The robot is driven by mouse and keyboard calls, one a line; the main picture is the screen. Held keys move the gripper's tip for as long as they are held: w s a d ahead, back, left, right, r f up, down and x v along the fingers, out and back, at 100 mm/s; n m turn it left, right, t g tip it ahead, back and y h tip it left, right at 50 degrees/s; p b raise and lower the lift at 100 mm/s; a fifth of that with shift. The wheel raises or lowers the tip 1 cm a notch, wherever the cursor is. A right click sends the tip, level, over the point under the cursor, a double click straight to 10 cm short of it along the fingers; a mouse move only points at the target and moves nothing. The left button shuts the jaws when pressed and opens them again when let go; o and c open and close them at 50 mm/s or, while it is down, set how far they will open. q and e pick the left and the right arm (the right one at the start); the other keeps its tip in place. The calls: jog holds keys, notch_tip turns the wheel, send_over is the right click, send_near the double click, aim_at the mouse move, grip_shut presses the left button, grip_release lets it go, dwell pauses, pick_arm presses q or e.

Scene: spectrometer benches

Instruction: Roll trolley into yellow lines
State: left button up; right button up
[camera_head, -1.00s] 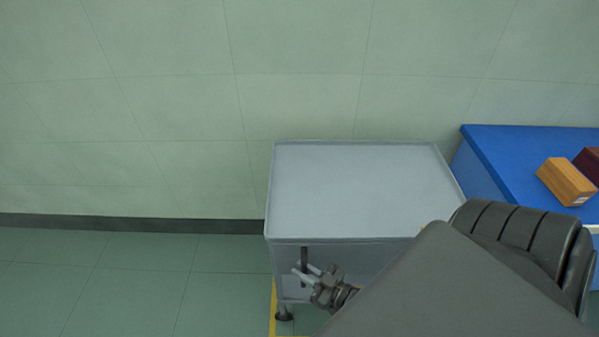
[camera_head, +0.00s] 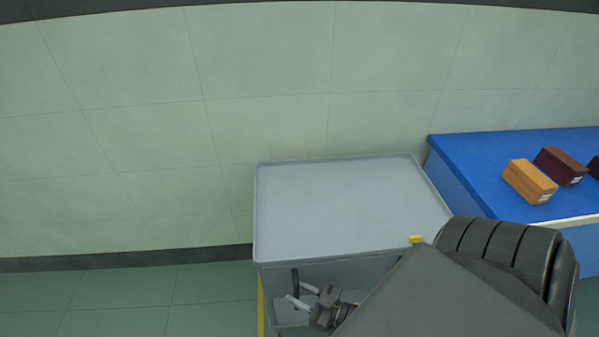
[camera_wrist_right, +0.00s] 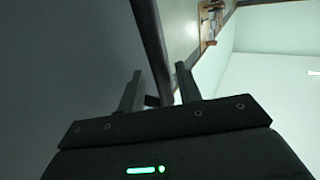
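The trolley (camera_head: 335,205) has a flat pale grey top with a raised rim and stands near the wall, left of the blue bench. A yellow line (camera_head: 261,306) shows on the floor along the trolley's left side. The rest of the marking is hidden by the trolley and my right arm. My right gripper (camera_head: 298,294) is at the trolley's front, below the top, with its fingers apart at a dark upright bar (camera_head: 295,281). In the right wrist view a dark bar (camera_wrist_right: 152,40) runs between the spread fingers, with a gap visible. My left gripper is out of view.
A blue bench (camera_head: 470,165) stands close to the trolley's right side. It carries an orange-brown block (camera_head: 529,182) and a dark red block (camera_head: 561,166). The wall (camera_head: 260,90) is behind the trolley. Open green floor (camera_head: 120,300) lies to the left.

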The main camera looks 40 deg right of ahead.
jog(key=shift+w+a, duration=0.1)
jog(key=b+v, duration=0.2)
jog(key=v, duration=0.9)
dwell(0.4)
